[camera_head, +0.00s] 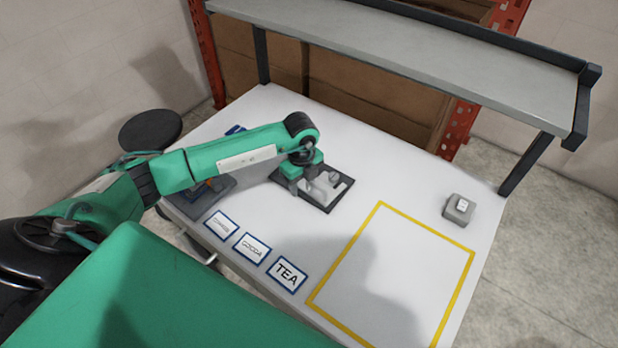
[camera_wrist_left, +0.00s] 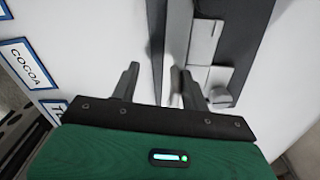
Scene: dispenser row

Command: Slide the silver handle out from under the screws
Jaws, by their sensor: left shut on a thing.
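A dark plate (camera_head: 318,207) lies flat on the white table with light silver metal parts on it. The silver handle (camera_head: 315,190) shows beside my left gripper (camera_head: 296,183), which is low over the plate's left part. In the left wrist view, my left gripper (camera_wrist_left: 160,82) has its two fingers on either side of a narrow gap, with a silver strip (camera_wrist_left: 178,40) and the dark plate (camera_wrist_left: 245,30) beyond. The gripper is shut on the silver handle, though the contact is hard to see. A small rounded stub stands on the metal parts. Individual screws are too small to tell.
Cards reading COCOA (camera_head: 252,247) and TEA (camera_head: 287,275) lie near the front edge, with a third beside them. A yellow outlined area (camera_head: 312,303) is empty. A small grey block (camera_head: 459,209) stands at right. A grey shelf (camera_head: 420,45) spans the back.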

